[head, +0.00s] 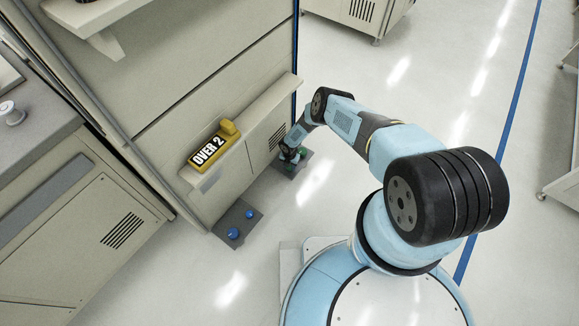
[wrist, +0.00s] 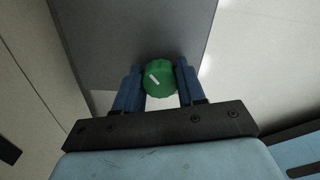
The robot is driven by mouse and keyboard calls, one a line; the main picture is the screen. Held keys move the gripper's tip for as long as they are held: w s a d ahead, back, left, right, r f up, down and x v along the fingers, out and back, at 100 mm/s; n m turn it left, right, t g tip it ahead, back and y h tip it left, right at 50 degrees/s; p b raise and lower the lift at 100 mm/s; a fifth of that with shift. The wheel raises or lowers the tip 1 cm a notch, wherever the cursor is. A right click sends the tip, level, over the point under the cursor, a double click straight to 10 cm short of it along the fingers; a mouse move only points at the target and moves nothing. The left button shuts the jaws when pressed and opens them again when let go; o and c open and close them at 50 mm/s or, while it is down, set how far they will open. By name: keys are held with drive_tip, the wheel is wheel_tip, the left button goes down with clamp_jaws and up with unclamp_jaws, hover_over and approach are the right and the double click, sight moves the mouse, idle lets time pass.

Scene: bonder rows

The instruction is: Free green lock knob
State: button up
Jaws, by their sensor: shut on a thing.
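The green lock knob (wrist: 159,81) is round and ribbed, with a white pointer line slanting toward the upper left in the wrist view. It sits over a dark grey plate (wrist: 135,35). My gripper (wrist: 160,86) has its two blue fingers on either side of the knob and is shut on it. In the head view my gripper (head: 289,153) is low at the machine's base, over the right grey plate (head: 300,168). The knob is mostly hidden there, with only a little green showing.
A second grey plate (head: 229,218) with blue knobs (head: 233,233) lies to the left on the floor. A yellow "OVER 2" sign (head: 211,146) sits on the machine's ledge (head: 262,104) above. A grey-topped cabinet (head: 75,215) stands at left. Open floor (head: 400,75) lies right.

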drive_tip(key=shift+w+d, duration=0.15)
drive_tip(key=shift+d, duration=0.05)
drive_tip(key=o, duration=1.1)
drive_tip(key=shift+a, duration=0.1)
drive_tip(key=shift+c, duration=0.2)
drive_tip(key=shift+r, duration=0.1)
wheel_tip(320, 180, up, 14)
drive_tip(key=shift+f, duration=0.25)
